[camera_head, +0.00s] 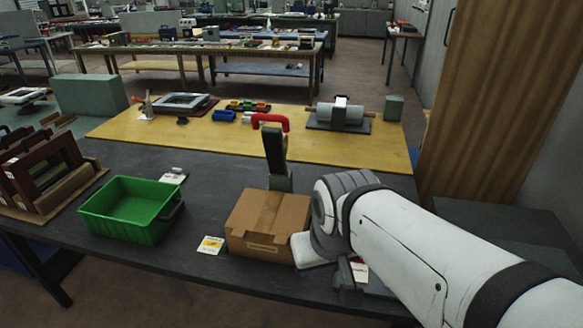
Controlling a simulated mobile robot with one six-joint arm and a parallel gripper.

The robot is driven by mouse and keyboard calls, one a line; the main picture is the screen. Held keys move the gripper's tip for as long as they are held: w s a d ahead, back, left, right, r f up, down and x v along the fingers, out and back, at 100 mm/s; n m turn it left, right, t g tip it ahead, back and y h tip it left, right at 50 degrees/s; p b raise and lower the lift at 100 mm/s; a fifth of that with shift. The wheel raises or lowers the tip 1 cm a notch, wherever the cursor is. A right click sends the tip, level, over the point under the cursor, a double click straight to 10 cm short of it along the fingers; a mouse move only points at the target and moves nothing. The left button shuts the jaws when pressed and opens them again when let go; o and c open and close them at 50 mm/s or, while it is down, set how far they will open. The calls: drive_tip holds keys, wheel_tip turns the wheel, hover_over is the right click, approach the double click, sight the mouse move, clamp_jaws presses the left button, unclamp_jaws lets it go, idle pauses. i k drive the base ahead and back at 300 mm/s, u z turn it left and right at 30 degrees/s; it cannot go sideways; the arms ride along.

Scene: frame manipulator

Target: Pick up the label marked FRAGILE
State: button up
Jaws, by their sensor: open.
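A small white card with red marks (359,271) lies on the dark table beside my gripper, partly hidden by it. A white and yellow card (210,245) lies flat between the green bin and the cardboard box. The print on both is too small to read, so I cannot tell which says FRAGILE. My gripper (347,284) is open, low near the table's front edge, right of the box and close to the red-marked card. Its fingertips are hard to make out, and I cannot tell whether they touch the card.
The closed cardboard box (266,225) stands left of my arm, with a white pad (310,252) beside it. A green bin (131,209) and dark frames (42,171) are further left. A red-handled tool (274,150) stands behind the box.

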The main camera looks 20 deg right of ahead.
sight(360, 268)
drive_tip(key=z, duration=2.7)
drive_tip(key=k, duration=0.75)
drive_tip(key=u, duration=0.8)
drive_tip(key=i, duration=1)
drive_tip(key=z, duration=0.05)
